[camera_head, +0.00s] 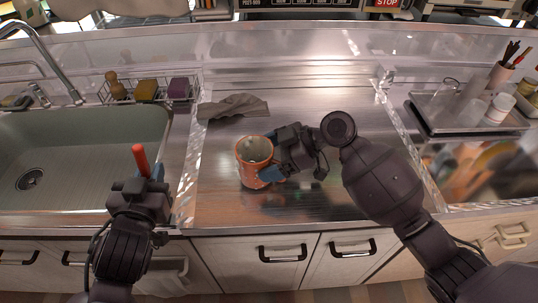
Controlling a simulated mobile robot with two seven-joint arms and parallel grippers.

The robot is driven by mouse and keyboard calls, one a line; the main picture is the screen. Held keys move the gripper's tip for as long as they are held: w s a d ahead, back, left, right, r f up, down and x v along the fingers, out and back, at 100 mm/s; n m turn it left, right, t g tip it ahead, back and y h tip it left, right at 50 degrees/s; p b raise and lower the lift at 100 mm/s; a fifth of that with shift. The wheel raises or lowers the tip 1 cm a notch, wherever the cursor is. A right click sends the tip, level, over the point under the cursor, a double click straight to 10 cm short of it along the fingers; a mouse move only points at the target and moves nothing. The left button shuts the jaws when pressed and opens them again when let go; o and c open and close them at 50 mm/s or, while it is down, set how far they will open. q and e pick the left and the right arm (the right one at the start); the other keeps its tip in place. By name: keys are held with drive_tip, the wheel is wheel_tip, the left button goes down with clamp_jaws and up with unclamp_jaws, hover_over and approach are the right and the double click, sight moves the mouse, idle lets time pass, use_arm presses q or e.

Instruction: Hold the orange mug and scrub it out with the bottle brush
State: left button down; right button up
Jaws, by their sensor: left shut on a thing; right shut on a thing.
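The orange mug (251,176) stands upright over the steel counter, with its mouth facing up and its pale inside showing. I cannot tell whether its base touches the counter. My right gripper (270,172) is shut on the mug's right side with blue fingertips. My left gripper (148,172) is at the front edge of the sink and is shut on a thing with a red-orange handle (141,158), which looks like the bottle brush. The handle points up, and its lower part and any bristles are hidden behind the gripper. The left gripper is apart from the mug, to its left.
A crumpled grey cloth (233,107) lies behind the mug. The sink (75,190) is at the left, with a wire rack (150,92) of sponges and a brush behind it. A tray (440,118) with glasses stands at the right. The counter between the sink and the mug is clear.

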drive_tip(key=shift+f, duration=0.6)
idle(0.7)
drive_tip(key=o, duration=1)
drive_tip(key=c, duration=0.9)
